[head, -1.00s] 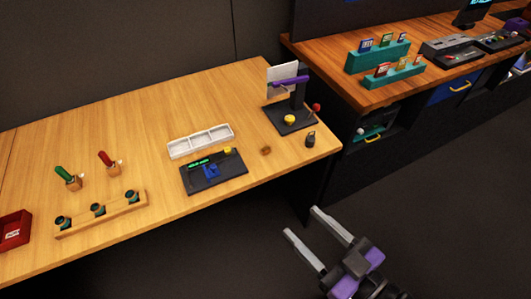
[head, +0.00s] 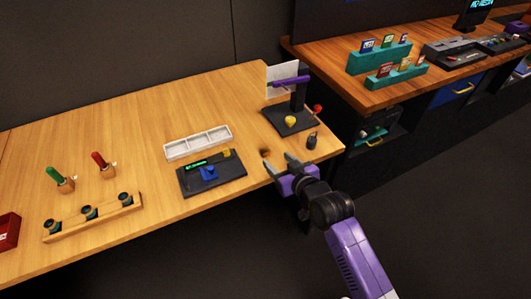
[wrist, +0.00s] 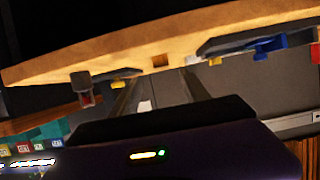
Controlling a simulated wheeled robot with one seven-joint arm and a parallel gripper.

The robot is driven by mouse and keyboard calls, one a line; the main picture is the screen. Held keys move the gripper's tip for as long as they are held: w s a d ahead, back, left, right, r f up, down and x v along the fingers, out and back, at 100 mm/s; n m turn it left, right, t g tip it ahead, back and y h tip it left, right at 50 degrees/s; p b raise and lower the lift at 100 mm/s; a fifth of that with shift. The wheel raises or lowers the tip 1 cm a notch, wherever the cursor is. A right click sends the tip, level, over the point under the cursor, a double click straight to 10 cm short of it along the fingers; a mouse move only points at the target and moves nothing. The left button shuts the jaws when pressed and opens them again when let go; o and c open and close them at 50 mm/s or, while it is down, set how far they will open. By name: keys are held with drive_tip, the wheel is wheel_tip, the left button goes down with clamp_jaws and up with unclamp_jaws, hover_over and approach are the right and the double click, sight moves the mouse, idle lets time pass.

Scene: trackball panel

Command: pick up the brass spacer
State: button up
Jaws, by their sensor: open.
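A small brown piece, which I take to be the brass spacer (head: 265,153), lies on the wooden table near its front right edge. In the wrist view a small brown block (wrist: 160,61) shows at the table surface, centred beyond my fingers. My gripper (head: 279,164) is open and empty at the table's front edge, just in front of the spacer and apart from it. Its two fingers reach forward in the wrist view (wrist: 160,80), one each side of the line to the spacer. The spacer's details are too small to tell.
Left of the spacer is a dark trackball panel (head: 200,184) with blue and yellow parts. Behind it is a white tray (head: 167,155). A dark press stand (head: 275,117) and a small dark grey object (head: 312,142) stand to the right. Bare table (head: 120,120) lies behind.

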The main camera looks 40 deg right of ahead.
sight(267, 151)
drive_tip(key=shift+p+x, duration=0.35)
drive_tip(key=shift+x, duration=3.5)
drive_tip(key=shift+a, duration=0.1)
clamp_jaws()
